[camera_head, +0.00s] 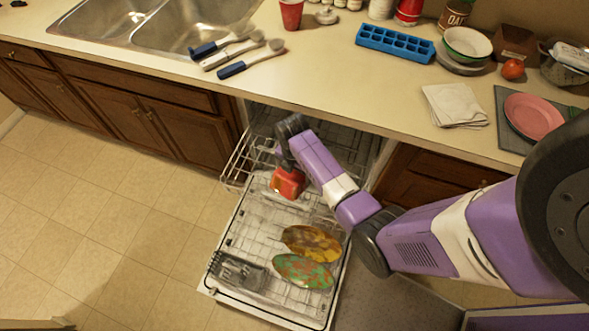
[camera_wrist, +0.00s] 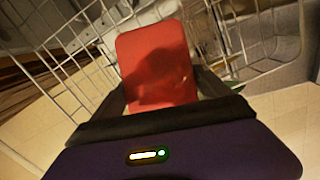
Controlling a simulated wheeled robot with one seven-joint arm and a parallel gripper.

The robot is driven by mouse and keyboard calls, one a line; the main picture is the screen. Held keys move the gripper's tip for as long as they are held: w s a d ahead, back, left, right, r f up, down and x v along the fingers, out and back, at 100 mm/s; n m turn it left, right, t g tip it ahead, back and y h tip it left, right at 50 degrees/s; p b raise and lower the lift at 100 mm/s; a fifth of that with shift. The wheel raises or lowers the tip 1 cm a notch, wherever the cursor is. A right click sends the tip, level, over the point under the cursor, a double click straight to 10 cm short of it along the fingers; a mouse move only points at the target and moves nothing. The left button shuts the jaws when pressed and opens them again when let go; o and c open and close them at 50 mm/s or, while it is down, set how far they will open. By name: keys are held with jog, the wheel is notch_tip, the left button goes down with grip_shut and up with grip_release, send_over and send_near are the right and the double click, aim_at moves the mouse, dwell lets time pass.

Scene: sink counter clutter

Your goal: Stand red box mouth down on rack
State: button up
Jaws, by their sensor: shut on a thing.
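The red box (camera_head: 287,183) is at the inner part of the pulled-out dishwasher rack (camera_head: 228,250), between the wire tines. My gripper (camera_head: 290,167) points down over the rack and is shut on the box. In the wrist view, the red box (camera_wrist: 158,65) shows a flat face with rounded corners and a dark shadow, between the fingers of my gripper (camera_wrist: 162,90). White rack wires surround it there. I cannot tell which way its mouth faces or whether it touches the rack floor.
A yellow-brown plate (camera_head: 311,243) and a green-orange plate (camera_head: 302,271) are in the rack's front half. A grey cutlery basket (camera_head: 238,270) is at the front left. The counter edge (camera_head: 330,112) overhangs the rack's back. Open rack wires lie left of the plates.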

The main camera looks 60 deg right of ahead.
jog(key=shift+f+b, duration=1.3)
jog(key=shift+f, duration=0.95)
jog(key=shift+a+f, duration=0.1)
jog(key=shift+f, duration=0.25)
jog(key=shift+s+f, duration=0.15)
jog(key=shift+s, duration=0.05)
jog(key=o, duration=1.8)
jog(key=shift+w, duration=0.1)
jog(key=shift+w+r, duration=0.1)
jog(key=shift+r, duration=0.3)
jog(key=r, duration=0.7)
jog(key=shift+a, duration=0.2)
